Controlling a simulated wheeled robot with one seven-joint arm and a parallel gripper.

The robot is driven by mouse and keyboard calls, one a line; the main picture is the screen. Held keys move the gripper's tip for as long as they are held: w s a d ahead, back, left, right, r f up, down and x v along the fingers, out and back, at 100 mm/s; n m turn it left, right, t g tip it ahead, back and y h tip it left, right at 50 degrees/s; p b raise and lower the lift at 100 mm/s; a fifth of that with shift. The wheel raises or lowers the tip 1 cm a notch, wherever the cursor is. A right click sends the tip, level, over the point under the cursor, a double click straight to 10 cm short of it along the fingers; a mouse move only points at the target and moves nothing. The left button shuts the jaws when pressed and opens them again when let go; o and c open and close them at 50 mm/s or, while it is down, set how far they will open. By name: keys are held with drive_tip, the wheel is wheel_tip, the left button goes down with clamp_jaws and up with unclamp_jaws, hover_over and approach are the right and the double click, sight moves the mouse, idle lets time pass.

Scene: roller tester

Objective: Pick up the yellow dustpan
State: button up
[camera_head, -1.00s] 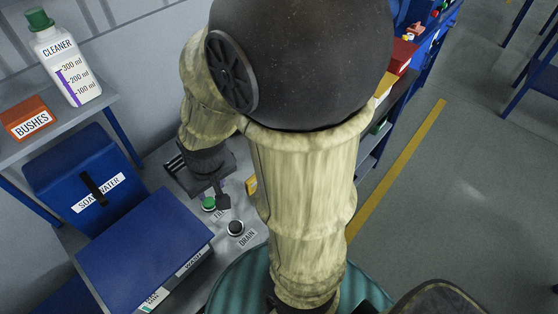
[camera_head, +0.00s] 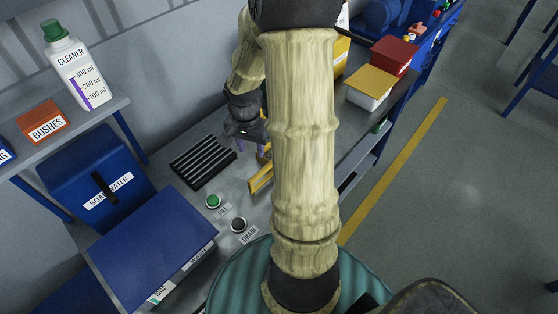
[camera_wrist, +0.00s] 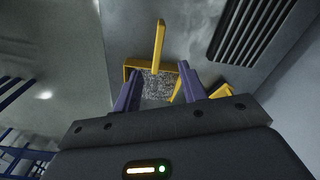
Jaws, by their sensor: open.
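The yellow dustpan (camera_wrist: 157,46) shows in the wrist view, with its handle pointing up the picture and its yellow-rimmed pan holding speckled grey material. In the head view a yellow piece (camera_head: 261,179) lies on the bench, partly hidden by my arm. My gripper (camera_wrist: 159,68) is open, its two purple fingers apart with the dustpan showing between and beyond them. I see no contact, and the fingers partly cover the pan's sides. In the head view my gripper (camera_head: 248,142) is over the bench, just above and left of the yellow piece.
A black slotted grate (camera_head: 202,160) lies left of my gripper. Green and black buttons (camera_head: 213,201) sit nearer. A blue box (camera_head: 150,243) is at front left. A yellow-topped white bin (camera_head: 369,88) and a red bin (camera_head: 394,54) stand right. More yellow parts (camera_wrist: 222,92) lie beside the dustpan.

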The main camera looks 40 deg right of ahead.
drive_tip(key=d+f+m, duration=0.1)
drive_tip(key=d+m, duration=0.3)
drive_tip(key=d, duration=0.2)
drive_tip(key=shift+w+p, duration=0.15)
drive_tip(key=shift+p, duration=0.3)
drive_tip(key=shift+d+f, duration=0.15)
drive_tip(key=shift+f, duration=0.05)
wheel_tip(320, 180, down, 12)
drive_tip(key=shift+f, duration=0.1)
drive_tip(key=shift+w+a+f+p, duration=0.1)
drive_tip(key=shift+f+p, duration=0.05)
drive_tip(key=shift+f, duration=0.7)
drive_tip(key=shift+w+a+f+p, duration=0.1)
drive_tip(key=shift+w+f+p, duration=0.1)
drive_tip(key=shift+f, duration=0.65)
drive_tip(key=shift+w+a+f+p, duration=0.1)
drive_tip(key=shift+f+p, duration=0.05)
drive_tip(key=shift+f, duration=0.7)
drive_tip(key=shift+c, duration=0.2)
